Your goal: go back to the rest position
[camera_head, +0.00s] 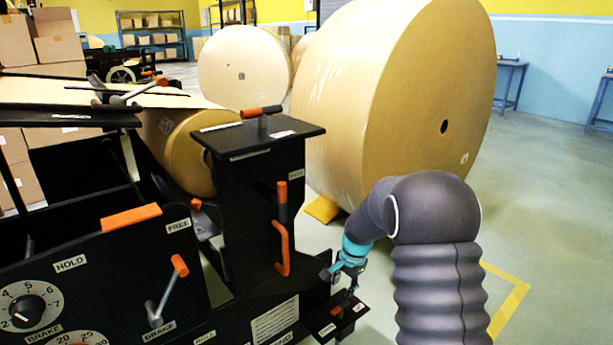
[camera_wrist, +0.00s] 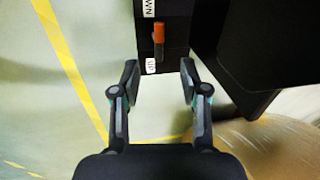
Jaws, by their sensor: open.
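My gripper (camera_wrist: 160,78) is open and empty in the wrist view, its two fingers apart. Between and beyond the fingertips is a small orange-handled lever (camera_wrist: 159,33) on a black panel, with labels reading UP and DOWN. In the head view my gripper (camera_head: 340,274) is low beside the black machine, just above the small black block with the UP/DOWN lever (camera_head: 337,310). Whether the fingers touch the lever cannot be told from the head view; in the wrist view they look apart from it. My dark arm hides part of the floor at the right.
The black machine (camera_head: 80,220) fills the left, with a post (camera_head: 262,190) bearing orange-handled levers. A huge kraft roll (camera_head: 390,100) stands behind my arm, and another roll (camera_head: 243,66) farther back. Open floor (camera_head: 555,200) with yellow lines lies to the right.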

